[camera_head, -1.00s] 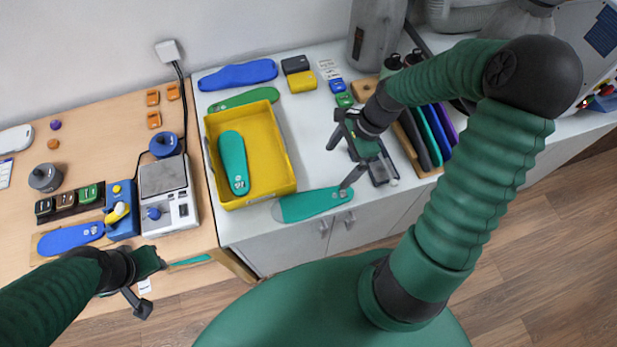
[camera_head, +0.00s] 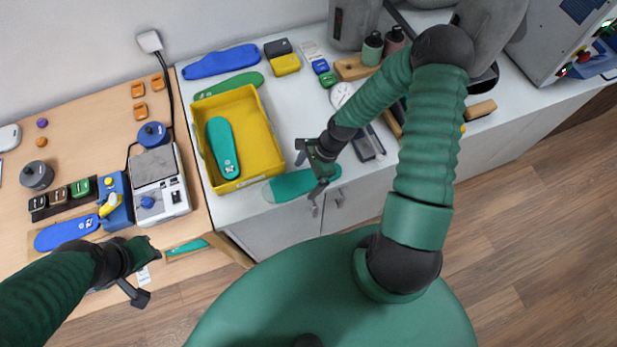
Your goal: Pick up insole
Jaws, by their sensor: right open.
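A teal insole (camera_head: 290,186) lies at the front edge of the white counter, on a clear or pale sheet. My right gripper (camera_head: 309,172) is open and empty over this insole, with one finger reaching over its right part; contact cannot be told. A second teal insole (camera_head: 222,140) lies inside the yellow tray (camera_head: 262,128). A green insole (camera_head: 228,85) and a blue insole (camera_head: 222,61) lie behind the tray. Another blue insole (camera_head: 66,232) is on the wooden table. My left gripper (camera_head: 142,272) is low at the wooden table's front edge, its jaws unclear.
A scale (camera_head: 160,180) and a blue device (camera_head: 115,200) stand on the wooden table left of the tray. A dark device (camera_head: 366,143) lies right of my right gripper. Bottles (camera_head: 372,48) stand behind my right arm. A teal strip (camera_head: 187,247) shows near my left gripper.

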